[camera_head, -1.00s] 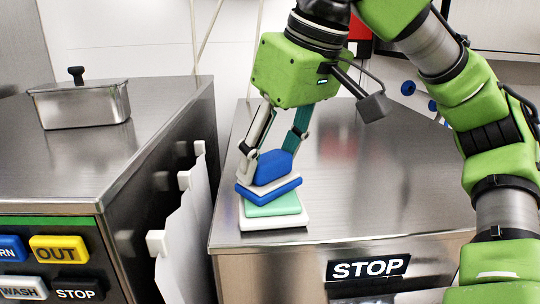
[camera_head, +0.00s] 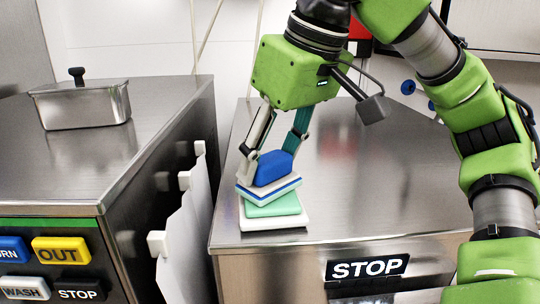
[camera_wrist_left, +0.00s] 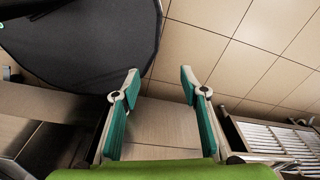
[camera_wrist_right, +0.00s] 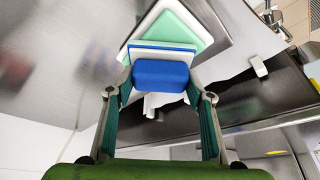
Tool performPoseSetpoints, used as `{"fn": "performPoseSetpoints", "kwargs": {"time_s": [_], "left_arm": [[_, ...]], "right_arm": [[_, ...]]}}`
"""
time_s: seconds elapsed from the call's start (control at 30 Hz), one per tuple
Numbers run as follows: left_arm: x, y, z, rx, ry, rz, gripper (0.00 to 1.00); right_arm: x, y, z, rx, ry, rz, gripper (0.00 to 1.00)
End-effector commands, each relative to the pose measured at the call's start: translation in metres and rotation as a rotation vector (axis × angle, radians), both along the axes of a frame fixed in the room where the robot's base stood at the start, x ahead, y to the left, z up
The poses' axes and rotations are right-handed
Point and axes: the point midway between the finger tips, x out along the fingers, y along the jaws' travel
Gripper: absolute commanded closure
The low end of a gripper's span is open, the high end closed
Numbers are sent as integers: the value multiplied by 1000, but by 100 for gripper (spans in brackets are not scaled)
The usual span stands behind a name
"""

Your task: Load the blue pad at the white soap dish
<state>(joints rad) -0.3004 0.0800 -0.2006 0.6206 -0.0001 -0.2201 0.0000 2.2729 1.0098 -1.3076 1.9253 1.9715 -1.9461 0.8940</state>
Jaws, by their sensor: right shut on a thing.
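My right gripper (camera_head: 278,150) is shut on the blue pad (camera_head: 273,168), a rounded blue block between its fingertips. Directly under the block is a flat square plate with white and blue layers (camera_head: 268,190). I cannot tell whether block and plate are one piece. Below it a pale green pad (camera_head: 272,207) lies on the white soap dish (camera_head: 275,223), at the left front corner of the steel top. The layered plate covers their back part. The right wrist view shows the blue pad (camera_wrist_right: 160,75) between the fingers. My left gripper (camera_wrist_left: 160,100) is open and empty.
The steel top (camera_head: 370,200) is clear right of the dish. A narrow gap separates it from the left steel cabinet, which carries a lidded metal pan (camera_head: 85,105). White tabs (camera_head: 158,243) stick out in the gap. A STOP label (camera_head: 367,268) is on the front.

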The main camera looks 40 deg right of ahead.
Motion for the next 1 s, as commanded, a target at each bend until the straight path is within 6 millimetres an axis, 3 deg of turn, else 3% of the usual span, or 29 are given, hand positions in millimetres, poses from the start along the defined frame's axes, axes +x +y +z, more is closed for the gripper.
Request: {"fn": "performPoseSetpoints", "kwargs": {"time_s": [0.57,0.8,1.0], "left_arm": [[0,0,51,0,0,1,60],[0,0,63,0,0,1,60],[0,0,64,0,0,1,60]], "right_arm": [[0,0,51,0,-2,0,69],[0,0,67,0,-3,0,69],[0,0,70,1,-4,-1,69]]}}
